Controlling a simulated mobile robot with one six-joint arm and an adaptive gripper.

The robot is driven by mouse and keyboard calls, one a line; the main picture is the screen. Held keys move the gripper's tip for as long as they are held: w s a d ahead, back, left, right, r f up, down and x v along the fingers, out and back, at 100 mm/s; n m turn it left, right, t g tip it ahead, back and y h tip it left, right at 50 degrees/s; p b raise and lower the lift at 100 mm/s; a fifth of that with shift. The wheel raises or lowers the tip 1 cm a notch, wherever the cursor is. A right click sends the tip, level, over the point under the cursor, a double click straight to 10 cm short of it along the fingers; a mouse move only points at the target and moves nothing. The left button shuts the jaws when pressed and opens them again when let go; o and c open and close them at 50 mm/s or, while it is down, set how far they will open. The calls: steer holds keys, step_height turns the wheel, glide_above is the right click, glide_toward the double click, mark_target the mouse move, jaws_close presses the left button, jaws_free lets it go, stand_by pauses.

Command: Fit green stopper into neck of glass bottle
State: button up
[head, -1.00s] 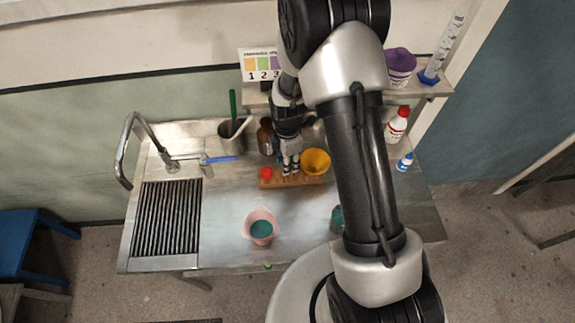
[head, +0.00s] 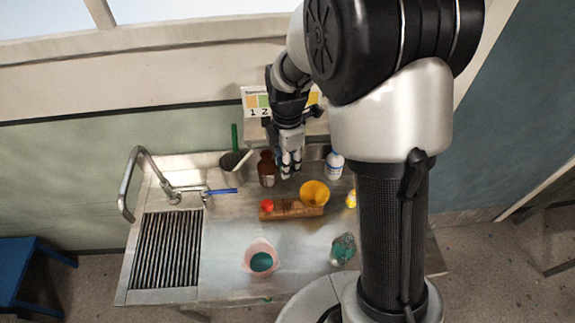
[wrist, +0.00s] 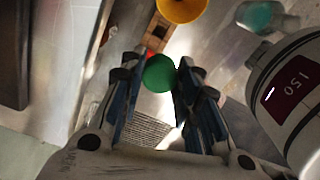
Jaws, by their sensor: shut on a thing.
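My gripper (head: 290,170) hangs above the back of the steel bench, pointing down, near the brown bottle. In the wrist view its fingers (wrist: 151,75) are shut on the round green stopper (wrist: 159,73). The head view does not show the stopper clearly. A clear glass bottle (head: 342,248) with teal contents is on the bench, front right of the gripper. It also shows at the top right of the wrist view (wrist: 262,17), apart from the stopper. I cannot make out its neck opening clearly.
A wooden rack (head: 290,211) with a red stopper (head: 267,205) lies in front of the gripper, beside a yellow funnel or bowl (head: 314,192). A brown bottle (head: 267,172) and white bottle (head: 334,166) flank the gripper.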

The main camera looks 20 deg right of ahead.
steer(key=shift+r, duration=0.1)
steer(key=shift+r+p, duration=1.9)
steer(key=shift+r, duration=0.6)
steer(key=shift+f, duration=0.1)
